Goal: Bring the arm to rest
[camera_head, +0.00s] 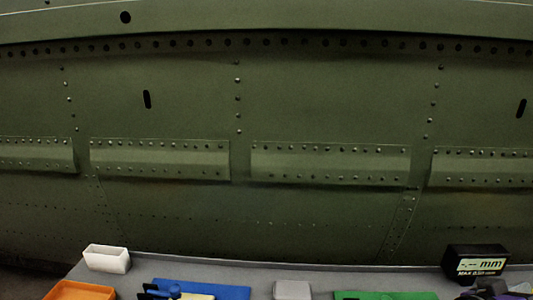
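Neither my arm nor my gripper shows in the head view, so its pose and opening are hidden. A green riveted fuselage skin (330,100) fills most of the picture, with rows of rivets and raised riveted strips (160,160) across it.
A grey work surface (365,280) runs along the bottom edge. On it are a white box (106,259), an orange tray (80,291), a blue mat (220,289), a grey block (292,290), a green mat (350,295) and a black gauge (477,262) with an "mm" display.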

